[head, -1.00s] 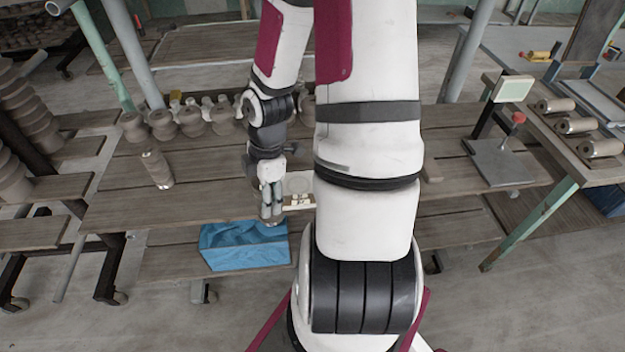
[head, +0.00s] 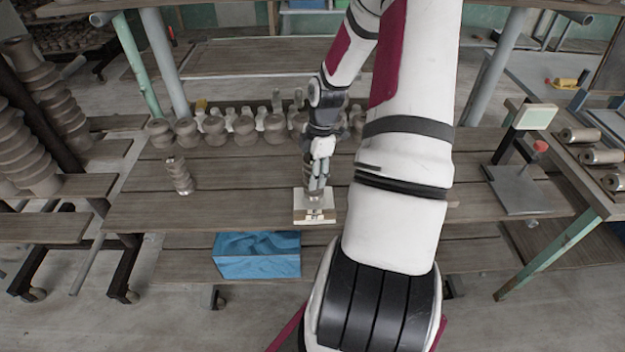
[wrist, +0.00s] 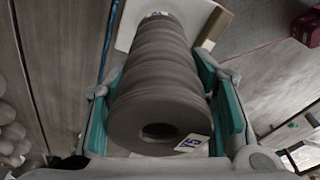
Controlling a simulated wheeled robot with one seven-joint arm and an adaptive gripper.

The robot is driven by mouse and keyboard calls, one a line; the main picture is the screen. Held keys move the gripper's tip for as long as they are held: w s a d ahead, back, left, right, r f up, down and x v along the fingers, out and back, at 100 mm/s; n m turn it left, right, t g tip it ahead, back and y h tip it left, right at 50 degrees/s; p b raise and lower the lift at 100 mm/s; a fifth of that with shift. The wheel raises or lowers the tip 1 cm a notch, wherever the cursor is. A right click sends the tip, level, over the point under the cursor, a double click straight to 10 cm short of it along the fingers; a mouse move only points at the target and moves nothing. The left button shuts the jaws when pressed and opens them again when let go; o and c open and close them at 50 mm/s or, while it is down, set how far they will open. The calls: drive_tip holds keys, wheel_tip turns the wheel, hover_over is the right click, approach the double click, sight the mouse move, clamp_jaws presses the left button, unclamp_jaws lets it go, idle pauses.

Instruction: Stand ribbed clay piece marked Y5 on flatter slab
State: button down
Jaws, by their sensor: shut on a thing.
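The ribbed grey-brown clay piece (wrist: 158,85) is between my gripper's teal pads in the wrist view. It has a round hole in its near end and a small white tag (wrist: 193,143) whose characters are hard to read, though a 5 seems to show. My gripper (head: 318,183) is shut on it, pointing down, and largely hides it in the head view. A pale flat slab (head: 326,218) lies below, near the table's front edge, and it also shows beyond the piece in the wrist view (wrist: 205,18). The piece's lower end is over the slab; I cannot tell if they touch.
Another ribbed piece (head: 178,175) stands on the table to the left. A row of rounded clay pieces (head: 243,129) lines the back. A blue box (head: 258,256) sits below the front edge. A stand with a metal plate (head: 520,190) is at right. Tabletop between is clear.

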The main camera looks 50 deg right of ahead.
sight(316, 195)
drive_tip(key=shift+f, duration=1.5)
drive_tip(key=shift+f, duration=0.1)
drive_tip(key=c, duration=0.7)
unclamp_jaws()
drive_tip(key=shift+c, duration=0.2)
